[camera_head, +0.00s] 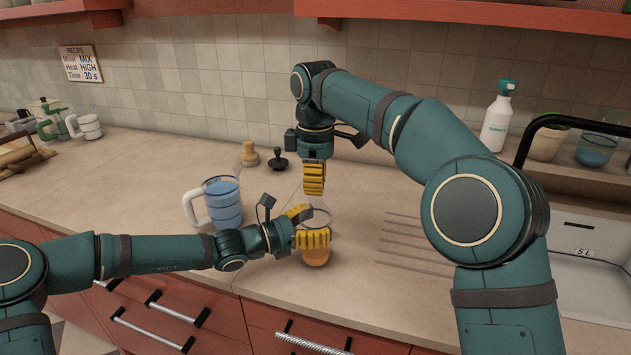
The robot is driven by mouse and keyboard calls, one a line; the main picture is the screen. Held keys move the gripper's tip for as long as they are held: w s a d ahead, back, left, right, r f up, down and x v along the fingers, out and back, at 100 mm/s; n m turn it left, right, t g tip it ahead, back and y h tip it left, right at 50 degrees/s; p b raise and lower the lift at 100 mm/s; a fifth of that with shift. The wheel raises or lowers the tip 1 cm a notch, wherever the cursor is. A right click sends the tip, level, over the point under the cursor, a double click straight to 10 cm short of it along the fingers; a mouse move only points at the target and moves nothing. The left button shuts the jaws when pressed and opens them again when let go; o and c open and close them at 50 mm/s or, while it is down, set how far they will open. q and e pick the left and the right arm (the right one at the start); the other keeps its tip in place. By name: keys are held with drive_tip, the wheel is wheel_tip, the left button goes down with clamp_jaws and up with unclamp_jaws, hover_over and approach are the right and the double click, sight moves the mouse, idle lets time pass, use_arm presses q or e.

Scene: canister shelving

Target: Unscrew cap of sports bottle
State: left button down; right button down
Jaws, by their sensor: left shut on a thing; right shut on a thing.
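The sports bottle (316,257) stands near the counter's front edge. Its lower part looks orange and its upper part clear. My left gripper (307,225) comes in from the left and is shut around the bottle's body, with one yellow finger in front of it. My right gripper (314,190) points straight down directly above the bottle, its yellow fingers shut on what appears to be the cap. The fingers hide the cap, so I cannot tell whether it still touches the bottle.
A blue-filled jug (222,203) with a white handle stands just left of the bottle. Two small tampers (279,160) stand behind. A spray bottle (497,118) and the sink (590,285) are at the right. The counter between jug and left-hand mugs (90,126) is clear.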

drive_tip(key=n, duration=0.5)
drive_tip(key=shift+n, duration=0.4)
drive_tip(key=n, duration=0.6)
drive_tip(key=c, duration=0.8)
unclamp_jaws()
